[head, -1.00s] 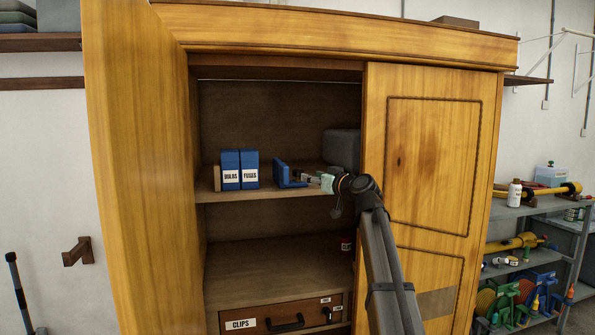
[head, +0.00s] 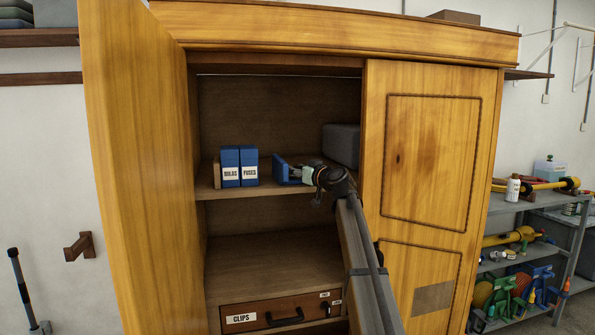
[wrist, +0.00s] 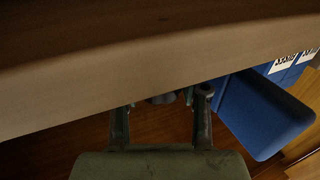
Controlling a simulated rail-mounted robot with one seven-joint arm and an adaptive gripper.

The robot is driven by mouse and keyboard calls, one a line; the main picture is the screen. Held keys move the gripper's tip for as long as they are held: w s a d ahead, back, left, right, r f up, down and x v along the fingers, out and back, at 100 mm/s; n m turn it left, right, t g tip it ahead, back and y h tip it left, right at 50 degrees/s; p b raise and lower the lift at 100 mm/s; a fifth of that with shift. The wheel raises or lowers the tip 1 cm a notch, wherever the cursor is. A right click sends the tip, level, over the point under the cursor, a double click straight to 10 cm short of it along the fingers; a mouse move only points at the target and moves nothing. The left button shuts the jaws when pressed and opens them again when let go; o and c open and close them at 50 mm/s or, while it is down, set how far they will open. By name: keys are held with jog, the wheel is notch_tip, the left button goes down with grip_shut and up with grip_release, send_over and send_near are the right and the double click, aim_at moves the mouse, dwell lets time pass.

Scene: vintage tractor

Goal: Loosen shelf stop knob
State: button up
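The blue shelf stop (head: 285,170) stands on the upper shelf of the open cabinet, right of the blue boxes. In the wrist view the stop (wrist: 264,115) is a large blue plate at the right. My gripper (head: 300,172) is close beside the stop's right side in the head view. In the wrist view my gripper (wrist: 162,98) has its two fingers apart. A small dark rounded part, perhaps the knob (wrist: 161,99), shows between the fingertips. It is mostly hidden, and I cannot tell whether the fingers touch it.
Blue boxes (head: 239,166) labelled MILDS or similar and FUSES stand left of the stop. A grey case (head: 342,146) is behind my arm. The left door (head: 135,170) is open; the right door (head: 432,150) is closed. The lower shelf (head: 265,265) is largely clear.

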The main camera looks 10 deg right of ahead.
jog(key=c, duration=0.4)
jog(key=shift+f+b, duration=0.1)
jog(key=shift+b, duration=0.35)
jog(key=shift+w+d+f+n+g+y+b, duration=0.15)
jog(key=shift+n+g+y+b, duration=0.35)
jog(key=shift+b, duration=0.75)
jog(key=n+g+y+b, duration=0.2)
jog(key=y+b, duration=0.2)
jog(key=b, duration=0.3)
jog(key=shift+n, duration=0.4)
jog(key=shift+r+n+g+y+b, duration=0.25)
jog(key=shift+n+g+y+b, duration=0.25)
jog(key=shift+g, duration=0.3)
